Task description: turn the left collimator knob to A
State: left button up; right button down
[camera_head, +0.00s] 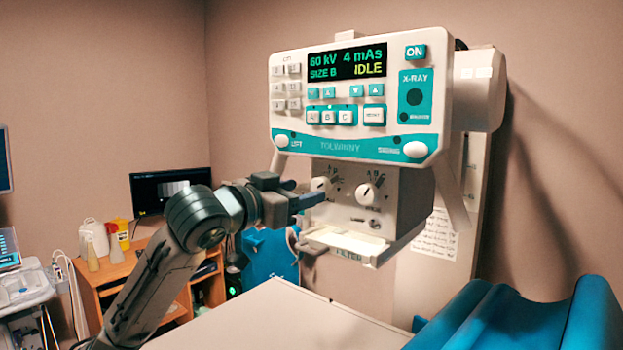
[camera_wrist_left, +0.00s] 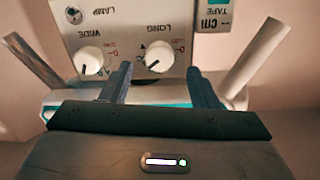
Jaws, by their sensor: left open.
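The collimator box (camera_head: 385,215) hangs under the control console and carries two white round knobs. The left knob (camera_head: 320,184) is partly hidden by my gripper in the head view. In the wrist view, which is upside down, it is the knob marked LONG (camera_wrist_left: 158,56); its dark pointer line slants down-left there. The right knob (camera_head: 367,194), marked WIDE, also shows in the wrist view (camera_wrist_left: 88,60). My left gripper (camera_head: 308,195) is open and empty. In the wrist view its fingertips (camera_wrist_left: 160,72) lie on either side of the LONG knob's outline; contact cannot be told. My right gripper is out of view.
The console display (camera_head: 346,64) reads 60 kV, 4 mAs, SIZE B, IDLE. A filter tray (camera_head: 345,242) juts out below the knobs. Slanted bars flank the box. A pale tabletop (camera_head: 280,320) and blue cushion (camera_head: 520,320) lie below.

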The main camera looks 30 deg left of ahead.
aim_at(317, 188)
pick_arm(q)
jog(key=shift+w+d+p, duration=0.15)
jog(key=shift+w+p, duration=0.3)
jog(key=shift+w, duration=0.5)
jog(key=shift+w+d+p, duration=0.1)
jog(key=shift+w+p, duration=0.3)
jog(key=shift+w, duration=0.5)
jog(key=c, duration=1)
